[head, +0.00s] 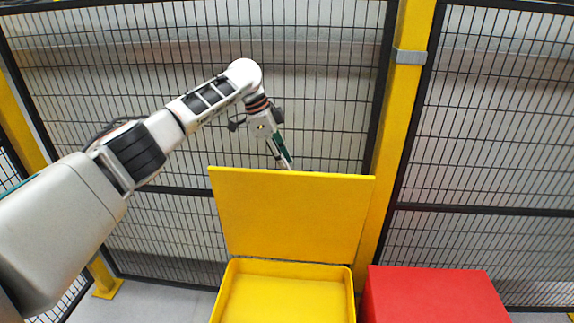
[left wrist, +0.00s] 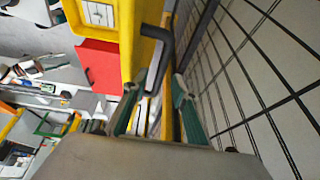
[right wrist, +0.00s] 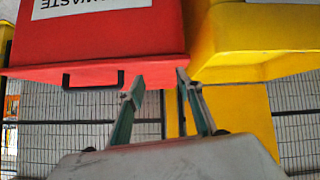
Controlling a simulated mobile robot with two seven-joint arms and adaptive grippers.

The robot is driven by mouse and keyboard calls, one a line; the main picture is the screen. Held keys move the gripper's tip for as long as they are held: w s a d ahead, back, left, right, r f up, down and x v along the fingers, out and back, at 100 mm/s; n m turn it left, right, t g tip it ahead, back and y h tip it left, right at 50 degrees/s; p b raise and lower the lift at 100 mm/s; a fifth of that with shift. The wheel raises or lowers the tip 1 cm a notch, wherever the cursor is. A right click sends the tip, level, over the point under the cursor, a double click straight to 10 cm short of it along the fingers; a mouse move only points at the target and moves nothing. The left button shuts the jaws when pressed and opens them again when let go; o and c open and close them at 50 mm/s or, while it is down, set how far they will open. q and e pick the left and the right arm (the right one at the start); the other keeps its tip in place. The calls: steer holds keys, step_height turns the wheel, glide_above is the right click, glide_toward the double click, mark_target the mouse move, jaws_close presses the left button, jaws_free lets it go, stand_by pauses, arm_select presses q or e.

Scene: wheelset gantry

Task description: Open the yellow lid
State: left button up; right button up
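The yellow lid (head: 290,215) stands raised, nearly upright, at the back of the open yellow bin (head: 352,290) in the head view. My left gripper (head: 288,164) points down at the lid's top edge from behind; its fingertips are partly hidden there. In the left wrist view my left gripper (left wrist: 155,86) has its fingers apart, with a dark bent handle (left wrist: 163,50) close before the fingertips; I cannot tell whether they touch. My right gripper (right wrist: 159,80) is open and empty in the right wrist view, near the yellow bin (right wrist: 270,55). It is outside the head view.
A red bin (head: 430,295) stands right of the yellow one; its black handle (right wrist: 93,78) shows in the right wrist view. A black mesh fence (head: 480,150) with a yellow post (head: 400,110) runs close behind the bins. Bare floor (head: 170,300) shows left of the yellow bin.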

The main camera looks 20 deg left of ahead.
arm_select(q)
steer(key=v, duration=1)
